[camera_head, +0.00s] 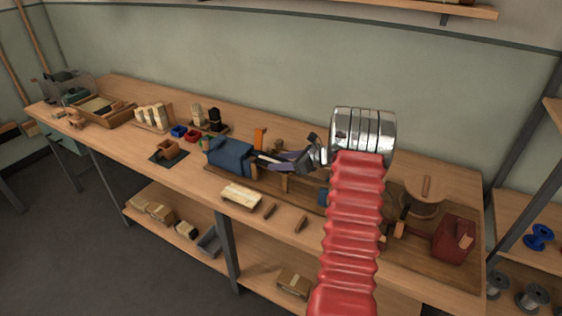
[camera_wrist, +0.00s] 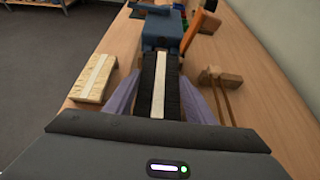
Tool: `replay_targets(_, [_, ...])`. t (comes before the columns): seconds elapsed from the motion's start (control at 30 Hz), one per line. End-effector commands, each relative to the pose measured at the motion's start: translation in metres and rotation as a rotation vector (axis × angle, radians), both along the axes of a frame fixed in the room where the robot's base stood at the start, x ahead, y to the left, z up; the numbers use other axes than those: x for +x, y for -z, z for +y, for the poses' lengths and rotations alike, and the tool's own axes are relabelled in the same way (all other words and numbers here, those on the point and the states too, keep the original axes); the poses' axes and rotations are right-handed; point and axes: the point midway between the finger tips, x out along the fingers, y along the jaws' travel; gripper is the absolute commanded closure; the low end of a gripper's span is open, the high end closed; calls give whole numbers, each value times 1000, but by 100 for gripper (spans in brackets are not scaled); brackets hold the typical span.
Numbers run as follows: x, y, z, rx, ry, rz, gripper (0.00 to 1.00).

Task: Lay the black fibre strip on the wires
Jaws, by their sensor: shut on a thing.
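My gripper (camera_head: 284,160) reaches left over the bench, its purple fingers closed on the black fibre strip (camera_wrist: 147,82). In the wrist view the fingers (camera_wrist: 160,84) lie on either side of the strip, which runs lengthwise away from me. A pale band runs along its middle. The strip's far end is close to a blue block-shaped fixture (camera_wrist: 162,30), which also shows in the head view (camera_head: 230,155). I cannot tell whether the strip touches the fixture. The wires are not clearly seen; the strip and fingers may cover them.
An orange lever (camera_wrist: 194,32) stands right of the fixture, and a wooden pronged piece (camera_wrist: 221,76) is nearer. A wooden block with pale fibre (camera_wrist: 97,77) lies left. A red block (camera_head: 453,238) and round wooden disc (camera_head: 425,190) are at the bench's right end.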

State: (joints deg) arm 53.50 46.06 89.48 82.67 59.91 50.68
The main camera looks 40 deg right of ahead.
Motion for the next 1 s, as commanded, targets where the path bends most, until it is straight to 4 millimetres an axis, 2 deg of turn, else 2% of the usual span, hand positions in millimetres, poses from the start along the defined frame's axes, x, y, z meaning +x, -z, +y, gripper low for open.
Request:
replay_targets(0.47, [0,10,0,0,0,0,73])
replay_targets(1.0, [0,10,0,0,0,0,73])
